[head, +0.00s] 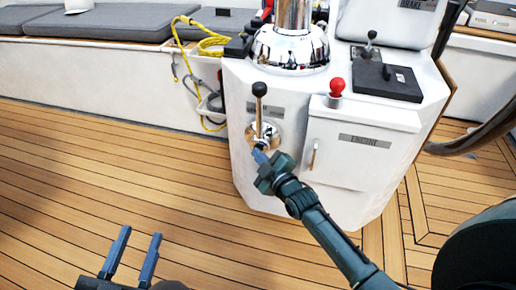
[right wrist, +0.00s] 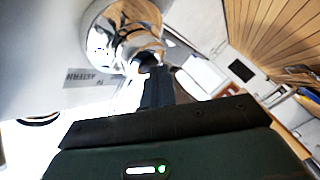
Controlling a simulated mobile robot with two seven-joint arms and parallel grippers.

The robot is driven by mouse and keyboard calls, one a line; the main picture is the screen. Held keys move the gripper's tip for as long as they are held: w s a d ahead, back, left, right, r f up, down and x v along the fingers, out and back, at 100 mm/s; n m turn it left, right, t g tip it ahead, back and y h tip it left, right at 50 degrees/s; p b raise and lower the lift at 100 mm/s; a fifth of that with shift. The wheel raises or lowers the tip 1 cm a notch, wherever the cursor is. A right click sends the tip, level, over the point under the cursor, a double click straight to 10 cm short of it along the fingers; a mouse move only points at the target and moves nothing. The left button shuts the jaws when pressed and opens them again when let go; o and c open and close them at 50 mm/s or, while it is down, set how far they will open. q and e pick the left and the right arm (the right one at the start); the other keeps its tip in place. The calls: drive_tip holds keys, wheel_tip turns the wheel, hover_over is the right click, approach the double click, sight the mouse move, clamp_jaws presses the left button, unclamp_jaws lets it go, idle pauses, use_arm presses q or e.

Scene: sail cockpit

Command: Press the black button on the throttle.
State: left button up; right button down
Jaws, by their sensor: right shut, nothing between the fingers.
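The throttle lever has a black knob (head: 259,89) on a chrome stem and rises from a round chrome base (head: 274,132) on the white console's front. The base also shows close up in the right wrist view (right wrist: 112,32). My right gripper (head: 260,154) is shut and empty, its fingertips at the lower part of the base. In the right wrist view the fingers (right wrist: 158,78) end by a small dark spot at the chrome; I cannot tell if that is the button or if they touch it. My left gripper (head: 140,233) is open and empty above the deck.
An engine panel (head: 350,155) with a small handle is right of the throttle. A red knob (head: 337,86) stands above it. A yellow rope (head: 207,43) hangs at the left of the console. The wooden deck (head: 90,180) at left is clear.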

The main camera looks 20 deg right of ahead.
drive_tip(key=shift+s+a+p, duration=0.45)
drive_tip(key=shift+s+p, duration=0.1)
drive_tip(key=shift+s, duration=0.1)
